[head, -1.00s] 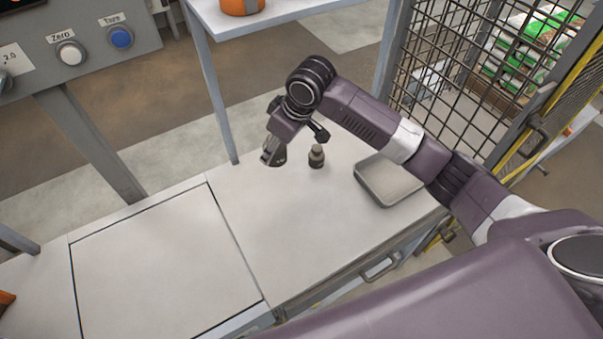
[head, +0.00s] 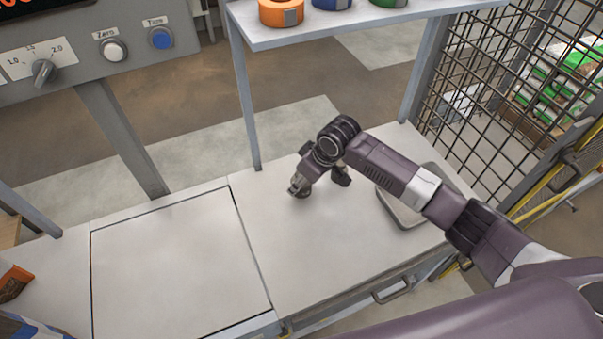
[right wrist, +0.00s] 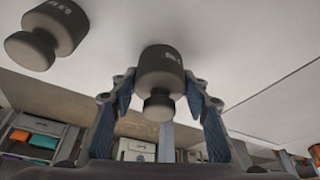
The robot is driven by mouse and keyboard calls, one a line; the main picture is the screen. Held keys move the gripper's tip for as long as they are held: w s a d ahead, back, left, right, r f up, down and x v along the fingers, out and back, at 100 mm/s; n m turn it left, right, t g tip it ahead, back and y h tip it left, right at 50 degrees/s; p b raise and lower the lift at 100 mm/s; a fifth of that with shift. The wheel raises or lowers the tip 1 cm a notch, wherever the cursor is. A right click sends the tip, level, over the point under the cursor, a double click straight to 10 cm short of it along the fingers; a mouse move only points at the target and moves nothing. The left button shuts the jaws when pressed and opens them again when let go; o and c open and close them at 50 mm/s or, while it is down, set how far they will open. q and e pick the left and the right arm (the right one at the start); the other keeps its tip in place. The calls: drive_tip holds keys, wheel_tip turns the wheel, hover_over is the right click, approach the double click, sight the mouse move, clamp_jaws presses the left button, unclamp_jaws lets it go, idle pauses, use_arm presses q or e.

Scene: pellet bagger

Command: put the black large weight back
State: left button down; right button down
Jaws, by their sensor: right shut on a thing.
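My right gripper (head: 299,190) is low over the right part of the white bench top. In the right wrist view its two fingers (right wrist: 160,92) are closed around a dark knobbed weight (right wrist: 161,70), whose printed label is too small to read. I cannot tell whether this weight touches the bench. A second dark knobbed weight (right wrist: 47,35) stands on the bench beside it, to the left in the right wrist view; its label seems to begin with 0.5. In the head view my right arm and gripper hide most of both weights. My left gripper is not in view.
A shallow metal tray (head: 397,212) lies right of the gripper, partly behind my arm. A square panel (head: 170,260) left of it is bare. A raised shelf (head: 350,30) with coloured rolls, a control panel (head: 90,60) and a mesh fence (head: 495,100) border the bench.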

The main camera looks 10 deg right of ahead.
drive_tip(key=shift+w+r, duration=0.1)
drive_tip(key=shift+w, duration=0.05)
drive_tip(key=c, duration=1.1)
unclamp_jaws()
drive_tip(key=shift+f, duration=0.2)
drive_tip(key=shift+r, duration=0.1)
drive_tip(key=v, duration=1.2)
drive_tip(key=shift+s, duration=0.2)
drive_tip(key=shift+a, duration=0.1)
